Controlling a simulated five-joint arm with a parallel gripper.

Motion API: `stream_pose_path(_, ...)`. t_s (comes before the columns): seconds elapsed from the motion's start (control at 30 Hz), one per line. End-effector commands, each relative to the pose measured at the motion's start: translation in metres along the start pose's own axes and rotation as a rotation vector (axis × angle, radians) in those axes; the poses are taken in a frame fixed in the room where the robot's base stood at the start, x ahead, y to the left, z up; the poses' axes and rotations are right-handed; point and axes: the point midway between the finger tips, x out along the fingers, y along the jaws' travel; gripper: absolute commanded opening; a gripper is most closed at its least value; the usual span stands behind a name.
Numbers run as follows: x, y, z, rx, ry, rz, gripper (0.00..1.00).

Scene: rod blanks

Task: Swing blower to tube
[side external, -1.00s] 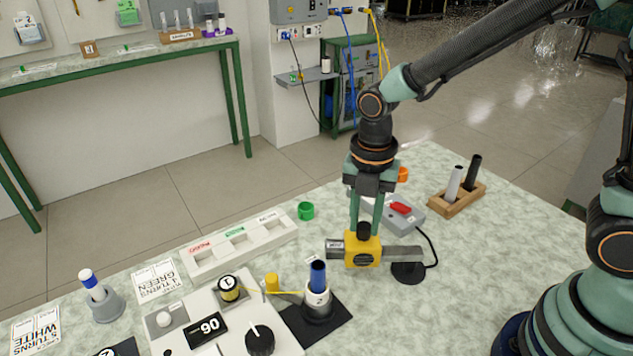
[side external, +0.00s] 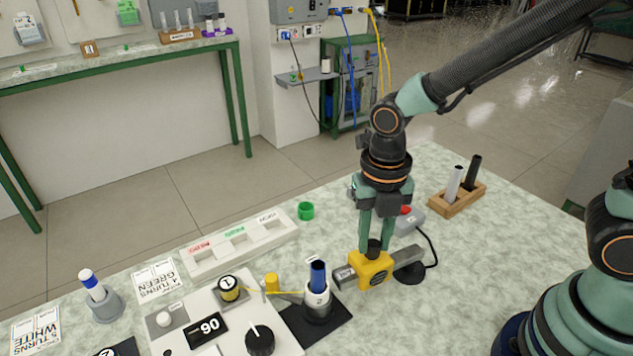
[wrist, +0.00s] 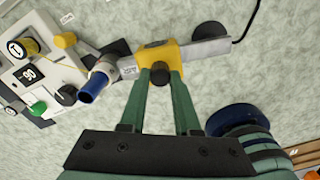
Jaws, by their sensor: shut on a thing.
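The blower has a yellow body (side external: 371,270) with a grey nozzle at its left end and a grey bar to the right, beside a black round base (side external: 410,277). My gripper (side external: 374,246) is shut on the black knob on top of the blower; in the wrist view its fingers (wrist: 160,85) straddle that knob. The blue tube (side external: 318,274) stands upright in a white holder (side external: 317,292) on a black mat. The nozzle points toward the tube holder and is close to it; I cannot tell whether they touch. The blue tube also shows in the wrist view (wrist: 93,87).
A control panel (side external: 215,325) with a display reading 90 and a black dial lies left of the tube. A black cord runs behind the blower.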

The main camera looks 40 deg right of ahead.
Motion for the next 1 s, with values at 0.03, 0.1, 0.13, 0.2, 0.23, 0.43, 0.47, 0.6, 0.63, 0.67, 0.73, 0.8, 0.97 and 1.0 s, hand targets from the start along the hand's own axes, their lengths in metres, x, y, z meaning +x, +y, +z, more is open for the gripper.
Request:
stream_pose_path(0.03, -0.001, 0.0, 0.001, 0.001, 0.0, 0.0, 0.0)
stream_pose_path(0.1, -0.001, 0.0, 0.001, 0.001, 0.0, 0.0, 0.0)
stream_pose_path(0.13, -0.001, 0.0, 0.001, 0.002, 0.0, 0.0, 0.0)
stream_pose_path(0.2, -0.001, 0.0, 0.001, 0.002, 0.0, 0.0, 0.0)
stream_pose_path(0.23, -0.001, 0.0, 0.001, 0.002, 0.0, 0.0, 0.0)
stream_pose_path(0.43, 0.0, 0.0, 0.001, 0.002, -0.001, 0.001, 0.61)
stream_pose_path(0.47, 0.0, 0.0, 0.001, 0.002, 0.0, 0.001, 0.61)
stream_pose_path(0.6, 0.0, 0.0, 0.0, 0.002, 0.0, 0.0, 0.61)
stream_pose_path(0.63, -0.001, 0.0, 0.0, 0.002, 0.0, 0.001, 0.61)
stream_pose_path(0.67, -0.001, 0.0, 0.001, 0.002, -0.001, 0.001, 0.61)
stream_pose_path(0.73, -0.006, 0.001, 0.001, 0.002, -0.002, 0.003, 0.61)
stream_pose_path(0.8, -0.013, 0.001, 0.001, 0.002, -0.003, 0.004, 0.61)
stream_pose_path(0.97, -0.043, 0.001, 0.002, 0.002, -0.006, 0.007, 0.61)
stream_pose_path(1.0, -0.051, 0.001, 0.001, 0.002, -0.006, 0.007, 0.61)
